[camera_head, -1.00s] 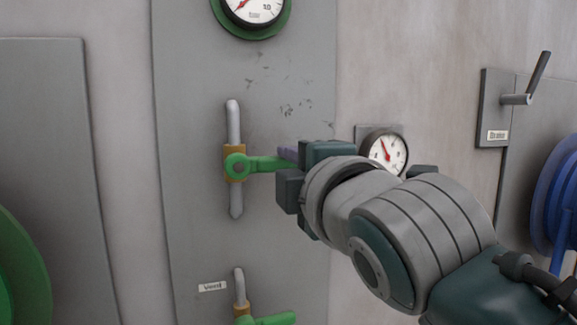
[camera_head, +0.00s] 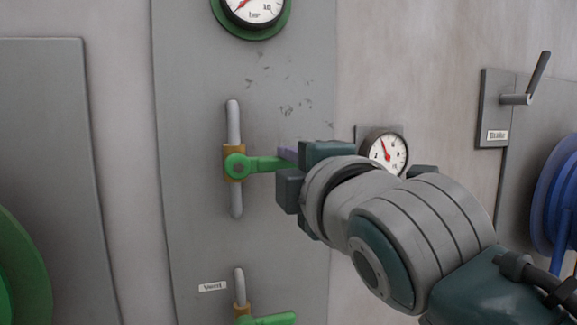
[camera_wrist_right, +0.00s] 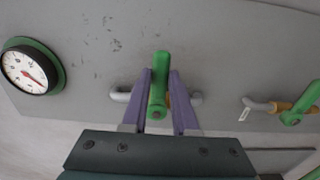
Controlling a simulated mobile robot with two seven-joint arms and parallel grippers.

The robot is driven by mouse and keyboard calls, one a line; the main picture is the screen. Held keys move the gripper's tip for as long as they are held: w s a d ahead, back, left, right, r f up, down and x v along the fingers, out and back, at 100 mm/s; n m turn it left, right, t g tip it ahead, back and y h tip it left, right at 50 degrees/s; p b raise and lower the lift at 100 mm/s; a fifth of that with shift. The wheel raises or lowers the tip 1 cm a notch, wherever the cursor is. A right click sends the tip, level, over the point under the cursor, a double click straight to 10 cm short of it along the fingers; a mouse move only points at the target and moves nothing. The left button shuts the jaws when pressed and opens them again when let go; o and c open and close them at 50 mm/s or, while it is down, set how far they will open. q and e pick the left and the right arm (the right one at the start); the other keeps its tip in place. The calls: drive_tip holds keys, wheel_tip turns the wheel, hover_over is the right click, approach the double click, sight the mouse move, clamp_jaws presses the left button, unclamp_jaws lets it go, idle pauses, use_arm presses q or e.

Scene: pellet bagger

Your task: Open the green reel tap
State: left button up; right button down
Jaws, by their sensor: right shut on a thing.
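The green tap lever (camera_head: 266,163) sits on a brass valve body (camera_head: 234,163) in a vertical grey pipe (camera_head: 235,122) on the grey panel. The lever points right, across the pipe. My right gripper (camera_head: 287,163) is shut on the lever's outer part. In the right wrist view the green lever (camera_wrist_right: 158,85) lies between the purple fingers of the right gripper (camera_wrist_right: 160,95). The fingers and the gripper body partly hide the lever's end in the head view. My left gripper is not in view.
A second green lever (camera_head: 268,319) labelled Vent is below. A green-rimmed gauge (camera_head: 252,12) is above and a small gauge (camera_head: 386,151) is just behind my right wrist. A brake lever (camera_head: 538,75) and blue reel (camera_head: 562,195) are at right, a green reel (camera_head: 18,270) at left.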

sight(234, 117)
drive_tip(key=shift+r, duration=0.1)
drive_tip(key=a+r+n+p, duration=0.1)
drive_tip(key=r+n+p, duration=0.1)
drive_tip(key=n+p, duration=0.2)
drive_tip(key=s+a+r+n+p, duration=0.1)
drive_tip(key=a+r+n+p, duration=0.1)
drive_tip(key=n+p, duration=0.2)
drive_tip(key=a+r+n+p, duration=0.2)
drive_tip(key=n+p, duration=0.2)
drive_tip(key=n, duration=0.4)
drive_tip(key=shift+s+n, duration=0.3)
drive_tip(key=shift+s+a+n+p, duration=0.1)
drive_tip(key=shift+a+n+p, duration=0.25)
drive_tip(key=shift+n+p, duration=0.25)
drive_tip(key=shift+f, duration=0.1)
drive_tip(key=c, duration=0.7)
unclamp_jaws()
